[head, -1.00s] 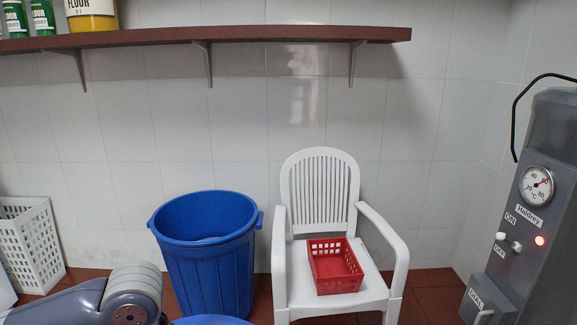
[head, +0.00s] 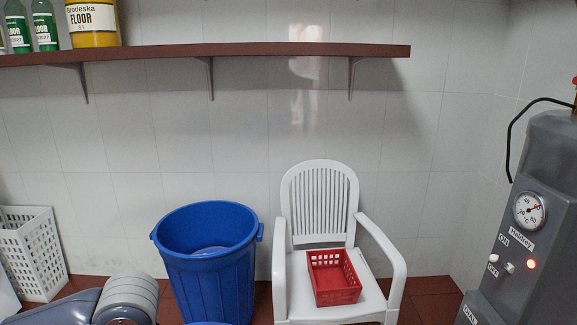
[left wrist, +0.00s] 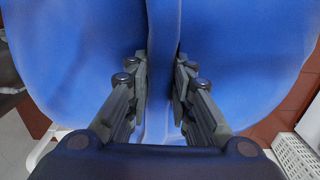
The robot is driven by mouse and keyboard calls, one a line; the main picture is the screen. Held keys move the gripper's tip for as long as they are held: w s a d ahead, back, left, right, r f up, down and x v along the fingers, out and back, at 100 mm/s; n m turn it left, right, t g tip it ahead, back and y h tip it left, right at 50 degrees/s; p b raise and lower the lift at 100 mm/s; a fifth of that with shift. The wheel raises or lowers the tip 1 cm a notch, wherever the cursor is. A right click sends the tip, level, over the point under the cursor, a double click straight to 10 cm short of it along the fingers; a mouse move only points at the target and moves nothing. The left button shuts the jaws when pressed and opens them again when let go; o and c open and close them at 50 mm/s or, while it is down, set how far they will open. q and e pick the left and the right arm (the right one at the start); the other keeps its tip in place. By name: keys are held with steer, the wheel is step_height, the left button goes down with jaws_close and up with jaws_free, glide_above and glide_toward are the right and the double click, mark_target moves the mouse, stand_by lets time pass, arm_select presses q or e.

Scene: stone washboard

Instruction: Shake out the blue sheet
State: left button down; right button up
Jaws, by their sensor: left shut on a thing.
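The blue sheet (left wrist: 235,60) fills most of the left wrist view and hangs in broad folds. My left gripper (left wrist: 163,80) is shut on the sheet, with a fold pinched between its two fingers. In the head view only a sliver of blue (head: 207,323) shows at the bottom edge, likely the sheet; the rest is below the frame. My left arm (head: 125,300) comes in at the lower left there. The right gripper is in neither view.
A blue bin (head: 208,270) stands beside a white chair (head: 372,290) holding a red basket (head: 333,278). A white laundry basket (head: 32,250) is at the left. A grey machine (head: 535,230) stands at the right. A wall shelf (head: 250,50) holds bottles.

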arm_select(q)
steer(key=r, duration=0.9)
steer(key=shift+w+r, duration=0.15)
steer(key=shift+w, duration=0.1)
steer(key=f, duration=0.9)
steer(key=shift+s+d+f, duration=0.15)
steer(key=shift+s+d, duration=0.05)
steer(key=shift+w+a, duration=0.15)
steer(key=shift+a, duration=0.1)
steer(key=shift+d, duration=0.25)
steer(key=shift+a, duration=0.1)
